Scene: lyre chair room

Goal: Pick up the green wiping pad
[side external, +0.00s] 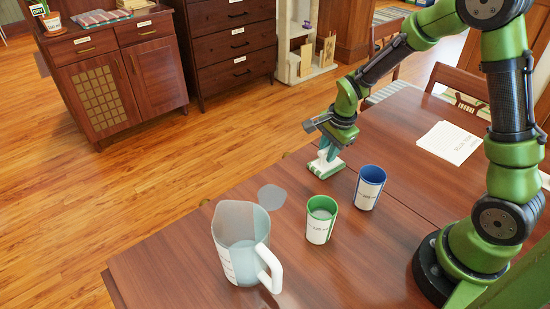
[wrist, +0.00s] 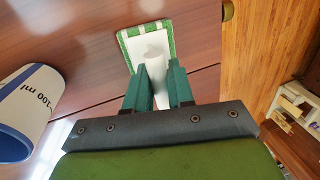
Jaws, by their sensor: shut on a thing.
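The green wiping pad (side external: 326,167) is a small block with a white top and green edges near the table's far edge. It also shows at the top of the wrist view (wrist: 128,42), with a pale upright grip (wrist: 154,50) on it. My gripper (side external: 328,150) is directly above the pad, fingers pointing down. In the wrist view its two green fingers (wrist: 160,84) are closed around the grip. The fingers partly hide the grip and the near part of the pad. I cannot tell whether the pad touches the table.
On the table (side external: 180,259) stand a blue cup (side external: 369,188), a green cup (side external: 320,220) and a clear measuring jug (side external: 238,245) with a white handle. A grey flat piece (side external: 271,197) lies behind the jug. White paper (side external: 450,142) lies to the right. The blue cup also shows left in the wrist view (wrist: 28,108).

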